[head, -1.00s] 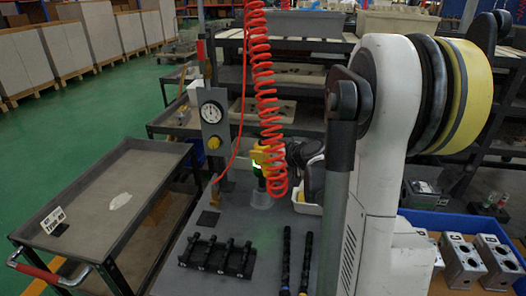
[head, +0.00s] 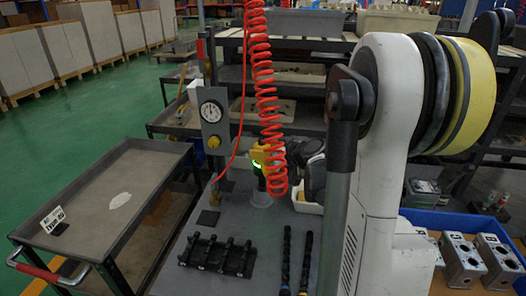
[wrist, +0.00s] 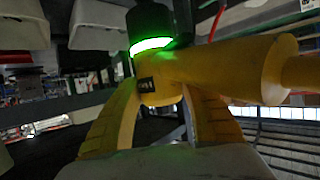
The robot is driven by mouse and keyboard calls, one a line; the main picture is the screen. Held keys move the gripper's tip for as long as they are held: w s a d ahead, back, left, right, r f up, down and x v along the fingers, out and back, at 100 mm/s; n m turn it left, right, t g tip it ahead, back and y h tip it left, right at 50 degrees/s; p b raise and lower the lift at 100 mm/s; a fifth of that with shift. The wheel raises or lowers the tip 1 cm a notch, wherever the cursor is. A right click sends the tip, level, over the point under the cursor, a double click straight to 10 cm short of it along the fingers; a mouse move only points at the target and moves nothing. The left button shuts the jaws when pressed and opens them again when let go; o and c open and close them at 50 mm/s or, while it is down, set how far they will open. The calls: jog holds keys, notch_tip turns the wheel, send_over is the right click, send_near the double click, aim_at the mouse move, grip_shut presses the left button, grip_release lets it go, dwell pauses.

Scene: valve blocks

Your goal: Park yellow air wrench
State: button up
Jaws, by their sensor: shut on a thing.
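The yellow air wrench (head: 263,154) shows in the head view above the grey bench, beside the red coiled hose. A green light glows on it. Below it is a pale round holder (head: 262,199) on the bench; I cannot tell whether the wrench touches it. In the wrist view the wrench body (wrist: 235,70) fills the middle, with a dark collar and bright green ring at its top. My gripper (wrist: 158,98) is shut on the wrench, one finger on each side. In the head view my arm and the hose partly hide the grip.
The red coiled hose (head: 266,80) hangs from above. A pressure gauge post (head: 213,130) stands left of the wrench. A black slotted rack (head: 217,256) and two black rods (head: 286,262) lie on the near bench. A blue bin (head: 430,222) with metal blocks is at right.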

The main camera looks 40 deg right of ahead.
jog(key=shift+f+b, duration=2.65)
jog(key=shift+f, duration=0.85)
dwell(0.3)
jog(key=o, duration=1.4)
jog(key=v, duration=1.2)
